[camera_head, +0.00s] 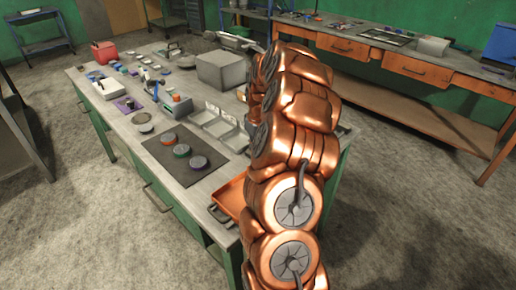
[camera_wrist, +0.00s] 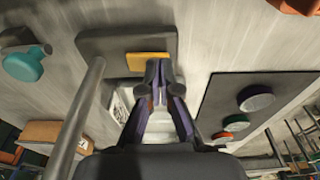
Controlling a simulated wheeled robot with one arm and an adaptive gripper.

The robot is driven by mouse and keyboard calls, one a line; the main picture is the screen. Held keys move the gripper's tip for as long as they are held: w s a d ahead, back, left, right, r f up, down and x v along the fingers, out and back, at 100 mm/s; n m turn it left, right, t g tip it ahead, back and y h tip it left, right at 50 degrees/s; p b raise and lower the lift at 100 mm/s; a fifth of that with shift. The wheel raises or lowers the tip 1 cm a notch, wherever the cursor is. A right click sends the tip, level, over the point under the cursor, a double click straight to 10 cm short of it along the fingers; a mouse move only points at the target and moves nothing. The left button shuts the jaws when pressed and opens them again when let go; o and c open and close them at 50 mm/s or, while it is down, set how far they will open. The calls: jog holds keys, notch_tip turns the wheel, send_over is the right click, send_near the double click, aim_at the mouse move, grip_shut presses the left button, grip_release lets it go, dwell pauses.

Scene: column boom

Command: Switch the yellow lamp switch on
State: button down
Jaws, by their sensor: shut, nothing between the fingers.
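A yellow switch (camera_wrist: 148,61) sits on a dark grey base plate (camera_wrist: 105,46) at the top middle of the wrist view. A grey rod (camera_wrist: 78,118) rises from beside that plate, on the left. My gripper (camera_wrist: 159,72) is shut and empty, with its dark fingertips together just below the right part of the yellow switch in the picture. I cannot tell whether the tips touch it. In the head view my copper arm reaches over the right end of the workbench; I cannot make out the gripper or the yellow switch there.
The workbench (camera_head: 133,117) holds a dark board (camera_head: 161,153) with several round discs, white trays (camera_head: 216,127), a grey box (camera_head: 221,70) and a red box (camera_head: 104,52). A teal round object (camera_wrist: 23,66) lies left in the wrist view. Open floor surrounds the bench.

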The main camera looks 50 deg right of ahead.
dwell(0.3)
jog(key=shift+r, duration=3.4)
jog(key=shift+a, duration=0.15)
jog(key=s+a+r+n, duration=0.1)
jog(key=s+a+r, duration=0.15)
jog(key=a, duration=0.65)
jog(key=s+a+r+g+y, duration=0.1)
jog(key=s+a+r, duration=0.15)
jog(key=a, duration=0.55)
jog(key=s+a+r+n, duration=0.1)
jog(key=s+a, duration=0.2)
jog(key=a, duration=0.6)
jog(key=s+a+g, duration=0.1)
jog(key=s+a, duration=0.2)
jog(key=s, duration=0.4)
jog(key=s+a+f+m, duration=0.1)
jog(key=s+a, duration=0.3)
jog(key=s, duration=0.3)
jog(key=s+a+f+g+h, duration=0.1)
jog(key=s+a, duration=0.2)
jog(key=s, duration=0.5)
jog(key=shift+a+f+m+g, duration=0.2)
jog(key=shift+a+m+g, duration=0.1)
jog(key=shift+m, duration=0.1)
